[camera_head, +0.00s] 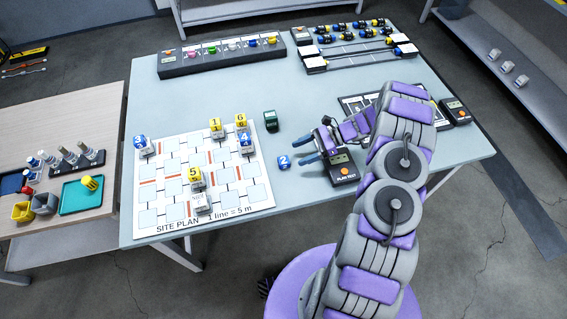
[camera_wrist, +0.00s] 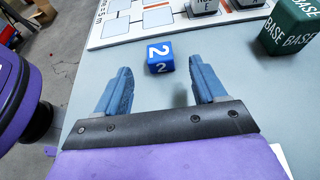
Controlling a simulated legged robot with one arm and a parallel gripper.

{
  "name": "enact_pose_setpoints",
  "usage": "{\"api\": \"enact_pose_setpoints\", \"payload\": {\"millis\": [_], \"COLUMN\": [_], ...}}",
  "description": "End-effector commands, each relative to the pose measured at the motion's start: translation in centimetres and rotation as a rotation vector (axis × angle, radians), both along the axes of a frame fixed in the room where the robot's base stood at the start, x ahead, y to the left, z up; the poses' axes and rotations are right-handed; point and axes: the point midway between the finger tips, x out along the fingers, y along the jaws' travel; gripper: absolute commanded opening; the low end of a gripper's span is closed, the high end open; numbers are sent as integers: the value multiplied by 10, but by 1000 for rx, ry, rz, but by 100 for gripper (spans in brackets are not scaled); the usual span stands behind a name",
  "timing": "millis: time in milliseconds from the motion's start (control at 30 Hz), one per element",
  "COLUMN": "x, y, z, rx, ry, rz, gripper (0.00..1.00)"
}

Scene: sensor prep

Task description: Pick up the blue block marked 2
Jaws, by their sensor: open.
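The blue block marked 2 (camera_head: 284,161) sits on the light blue table (camera_head: 330,110), just right of the site plan sheet. In the wrist view the blue block (camera_wrist: 160,57) stands upright with a white 2 on its top and front faces. My gripper (camera_head: 309,150) is open and empty, to the right of the block. In the wrist view my gripper (camera_wrist: 160,85) has its two blue fingers apart, with the block just beyond their tips and roughly centred between them. The fingers are not touching it.
A dark green BASE block (camera_head: 270,121) stands close behind the blue block. The site plan (camera_head: 160,190) holds several numbered blocks, including yellow 5 (camera_head: 194,176) and blue 4 (camera_head: 245,139). A dark handheld device (camera_head: 343,168) lies beneath my gripper's right side. Clear table lies behind the green block.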

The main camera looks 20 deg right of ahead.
Motion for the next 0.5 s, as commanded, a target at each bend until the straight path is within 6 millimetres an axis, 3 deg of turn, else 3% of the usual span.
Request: {"api": "enact_pose_setpoints", "payload": {"millis": [233,500], "x": [0,-1], "y": [14,49], "z": [-8,-22], "rx": [-1,0], "ry": [-1,1], "rz": [-1,0], "gripper": [70,70]}}
